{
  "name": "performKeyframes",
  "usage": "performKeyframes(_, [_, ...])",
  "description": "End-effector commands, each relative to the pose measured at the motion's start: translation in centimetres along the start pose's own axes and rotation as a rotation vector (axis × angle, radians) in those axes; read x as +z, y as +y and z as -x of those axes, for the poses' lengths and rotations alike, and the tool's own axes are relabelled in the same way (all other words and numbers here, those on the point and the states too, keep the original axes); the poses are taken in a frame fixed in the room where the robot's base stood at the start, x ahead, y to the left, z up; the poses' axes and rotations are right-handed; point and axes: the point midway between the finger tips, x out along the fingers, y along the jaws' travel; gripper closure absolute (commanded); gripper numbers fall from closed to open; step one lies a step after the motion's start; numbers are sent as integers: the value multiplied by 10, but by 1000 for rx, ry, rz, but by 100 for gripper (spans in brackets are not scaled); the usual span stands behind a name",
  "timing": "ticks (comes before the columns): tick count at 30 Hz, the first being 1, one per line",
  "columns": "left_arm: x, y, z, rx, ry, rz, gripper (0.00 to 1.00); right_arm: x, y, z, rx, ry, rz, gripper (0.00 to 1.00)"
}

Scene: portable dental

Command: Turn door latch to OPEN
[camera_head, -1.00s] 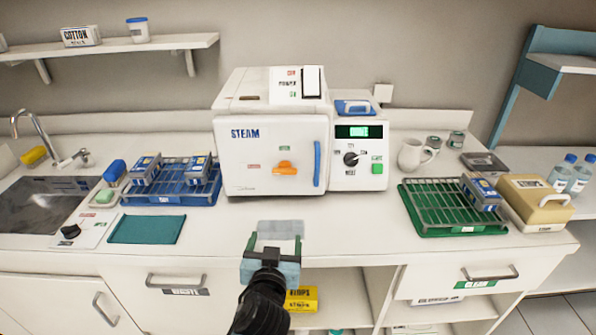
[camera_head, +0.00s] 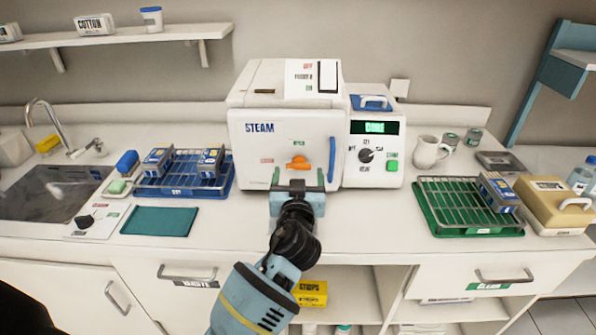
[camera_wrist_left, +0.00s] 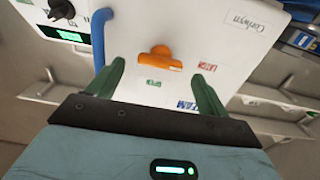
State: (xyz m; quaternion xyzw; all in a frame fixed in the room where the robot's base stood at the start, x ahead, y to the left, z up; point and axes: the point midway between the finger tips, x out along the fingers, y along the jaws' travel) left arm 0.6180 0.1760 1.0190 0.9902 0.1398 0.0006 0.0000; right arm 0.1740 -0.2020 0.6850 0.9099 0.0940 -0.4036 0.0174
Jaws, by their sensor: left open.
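The white steam sterilizer (camera_head: 262,150) stands on the counter with its door shut. Its orange door latch (camera_head: 298,163) sits on the door front, with a green label above it and a red label to its left. In the left wrist view the latch (camera_wrist_left: 159,60) lies crosswise, ahead of my fingers. The blue door handle (camera_head: 332,160) is to the right of the latch. My left gripper (camera_head: 297,182) is open in front of the door, just below the latch. Its two green fingers (camera_wrist_left: 160,85) are spread and empty, apart from the latch. My right gripper is not in view.
A blue tray with boxed packs (camera_head: 144,187) is left of the sterilizer, and a teal cloth (camera_head: 160,222) lies before it. A control panel with a black knob (camera_head: 366,156) is at right. A green rack (camera_head: 436,225) stands further right.

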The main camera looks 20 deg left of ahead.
Motion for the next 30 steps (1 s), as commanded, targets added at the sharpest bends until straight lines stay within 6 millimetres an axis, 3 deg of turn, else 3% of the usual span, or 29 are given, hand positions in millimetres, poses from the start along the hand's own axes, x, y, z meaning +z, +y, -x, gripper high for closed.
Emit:
performKeyframes(6, [0,0,-17,0,-1,-1,22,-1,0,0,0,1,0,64])
performKeyframes(16, [1,0,-20,1,-2,0,22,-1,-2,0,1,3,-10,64])
performKeyframes(26, [1,0,-20,1,-2,-1,64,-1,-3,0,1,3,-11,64])
performKeyframes(30, [1,0,-20,1,-2,-3,66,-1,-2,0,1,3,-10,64])
